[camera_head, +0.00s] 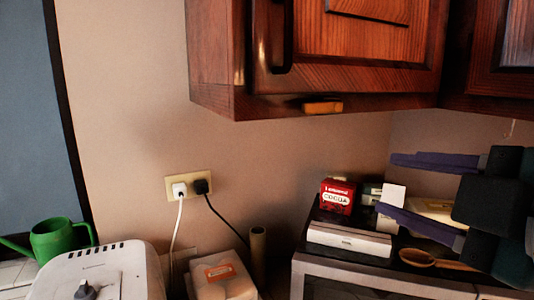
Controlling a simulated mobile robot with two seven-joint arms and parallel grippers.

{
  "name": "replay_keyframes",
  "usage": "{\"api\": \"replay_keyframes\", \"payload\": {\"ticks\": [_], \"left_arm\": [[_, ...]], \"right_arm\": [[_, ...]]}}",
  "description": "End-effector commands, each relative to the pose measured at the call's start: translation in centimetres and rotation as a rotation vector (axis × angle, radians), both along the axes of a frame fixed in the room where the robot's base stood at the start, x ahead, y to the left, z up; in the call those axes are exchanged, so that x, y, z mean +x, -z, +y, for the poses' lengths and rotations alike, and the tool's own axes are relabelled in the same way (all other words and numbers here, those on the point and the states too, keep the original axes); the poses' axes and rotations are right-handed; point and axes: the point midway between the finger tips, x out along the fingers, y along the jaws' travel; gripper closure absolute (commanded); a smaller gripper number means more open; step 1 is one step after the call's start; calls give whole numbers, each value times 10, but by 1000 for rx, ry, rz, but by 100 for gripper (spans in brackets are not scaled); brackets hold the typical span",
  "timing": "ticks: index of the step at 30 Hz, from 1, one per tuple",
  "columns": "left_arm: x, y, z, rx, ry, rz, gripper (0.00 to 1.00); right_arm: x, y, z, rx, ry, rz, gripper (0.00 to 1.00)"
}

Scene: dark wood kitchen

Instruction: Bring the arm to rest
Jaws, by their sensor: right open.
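My right gripper (387,184) reaches in from the right edge, with two purple fingers spread wide and a dark body behind them. It is open, and I see nothing held between the fingers. It hovers in front of the items on the counter-top appliance and hides part of them. My left gripper is not in view.
A red cocoa box (338,196), a white box (349,238) and a wooden spoon (417,257) are on the appliance (340,268) below the gripper. A wooden wall cabinet (345,60) hangs above. A white toaster (112,272) and green watering can (60,239) stand left.

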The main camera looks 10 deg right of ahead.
Motion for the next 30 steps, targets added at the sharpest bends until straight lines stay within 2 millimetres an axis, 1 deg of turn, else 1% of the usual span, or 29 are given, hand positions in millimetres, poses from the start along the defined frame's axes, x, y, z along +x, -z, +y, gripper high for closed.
{"api": "replay_keyframes", "payload": {"ticks": [1, 2, 3, 5, 6, 8, 9, 11, 12, 13, 14, 15, 17, 18, 21, 25, 27, 30], "left_arm": [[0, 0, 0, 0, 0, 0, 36], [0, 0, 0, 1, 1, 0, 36], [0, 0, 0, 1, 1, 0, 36], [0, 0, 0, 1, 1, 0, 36], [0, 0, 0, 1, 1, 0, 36], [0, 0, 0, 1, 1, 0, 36], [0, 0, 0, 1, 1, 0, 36], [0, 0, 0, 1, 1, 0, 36], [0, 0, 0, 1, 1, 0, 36], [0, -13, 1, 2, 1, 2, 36], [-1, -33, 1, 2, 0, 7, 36], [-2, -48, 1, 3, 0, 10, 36], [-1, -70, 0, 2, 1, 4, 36], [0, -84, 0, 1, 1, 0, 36], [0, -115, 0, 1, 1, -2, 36], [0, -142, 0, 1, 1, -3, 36], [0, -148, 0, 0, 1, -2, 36], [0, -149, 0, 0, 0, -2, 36]], "right_arm": [[-17, 33, -7, 141, 107, 149, 49], [-29, 52, -12, 216, 175, 237, 49], [-47, 75, -18, 309, 266, 352, 49], [-76, 106, -22, 427, 393, 508, 49], [-97, 124, -24, 493, 473, 603, 49], [-129, 146, -24, 579, 586, 734, 49], [-150, 158, -23, 631, 660, 816, 49], [-183, 173, -19, 697, 769, 937, 49], [-205, 180, -16, 738, 841, 1016, 49], [-213, 168, -15, 752, 867, 1040, 49], [-208, 146, -16, 744, 854, 1025, 49], [-207, 130, -17, 740, 851, 1021, 49], [-207, 110, -17, 738, 849, 1021, 49], [-206, 97, -17, 737, 848, 1020, 49], [-206, 66, -17, 735, 847, 1020, 49], [-206, 40, -17, 734, 846, 1018, 49], [-206, 34, -17, 733, 845, 1018, 49], [-205, 32, -17, 733, 845, 1018, 49]]}}
